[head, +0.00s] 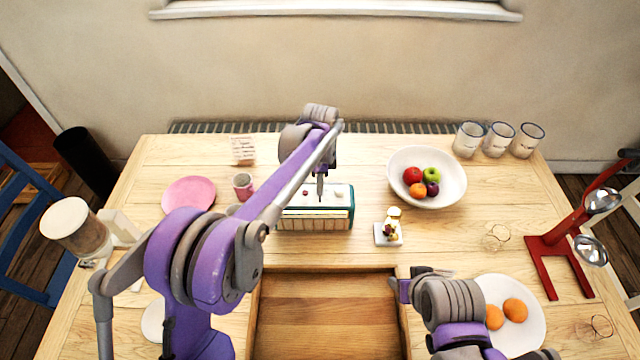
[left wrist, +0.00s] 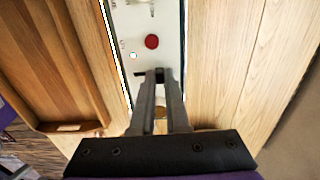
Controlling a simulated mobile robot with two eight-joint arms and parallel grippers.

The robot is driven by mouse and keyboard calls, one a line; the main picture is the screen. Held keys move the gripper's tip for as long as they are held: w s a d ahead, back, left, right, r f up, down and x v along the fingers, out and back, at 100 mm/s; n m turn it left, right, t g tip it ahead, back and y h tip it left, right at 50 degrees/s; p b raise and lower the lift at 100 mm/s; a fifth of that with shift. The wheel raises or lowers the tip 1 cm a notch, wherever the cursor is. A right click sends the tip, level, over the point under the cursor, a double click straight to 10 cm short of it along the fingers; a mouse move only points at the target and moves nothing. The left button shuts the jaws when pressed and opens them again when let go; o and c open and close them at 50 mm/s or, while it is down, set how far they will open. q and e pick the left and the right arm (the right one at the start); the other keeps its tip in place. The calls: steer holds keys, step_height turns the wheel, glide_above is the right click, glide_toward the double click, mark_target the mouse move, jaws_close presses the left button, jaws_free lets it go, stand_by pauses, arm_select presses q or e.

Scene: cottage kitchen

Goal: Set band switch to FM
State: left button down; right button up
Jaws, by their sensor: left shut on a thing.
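The radio (head: 340,195) stands on the table, with a white top, a teal side and a striped front. It also shows in the left wrist view (left wrist: 125,20), where its white top carries a red knob (left wrist: 152,41). My left gripper (head: 320,192) points straight down onto the radio's top. In the left wrist view its fingertips (left wrist: 160,76) are shut on a small dark switch in a dark slot, mostly hidden by the fingers. Any band lettering is unreadable. My right gripper (head: 400,288) is low at the right, apart from the radio; its jaws are unclear.
A figurine on a white base (head: 389,236) stands just right of the radio, and a pink-and-grey cup (head: 243,186) to its left. A fruit bowl (head: 450,165) is farther right. An open wooden drawer or recess (head: 325,320) lies in front.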

mark_target(320, 202)
stand_by(0.6)
arm_select(q)
steer(key=s+b, duration=0.1)
steer(key=s, duration=0.1)
steer(key=shift+s+f, duration=0.15)
steer(key=shift+s, duration=0.25)
steer(key=shift+s+r, duration=0.2)
steer(key=shift+s, duration=0.15)
steer(key=c, duration=1.1)
jaws_free()
steer(key=shift+w+f, duration=0.1)
steer(key=shift+w, duration=0.1)
steer(key=shift+o, duration=1)
steer(key=shift+s, duration=0.1)
arm_select(e)
steer(key=shift+s+f, duration=0.35)
steer(key=shift+f, duration=0.35)
arm_select(q)
step_height(320, 202, up, 11)
arm_select(e)
steer(key=shift+w+r, duration=0.15)
steer(key=shift+r, duration=0.15)
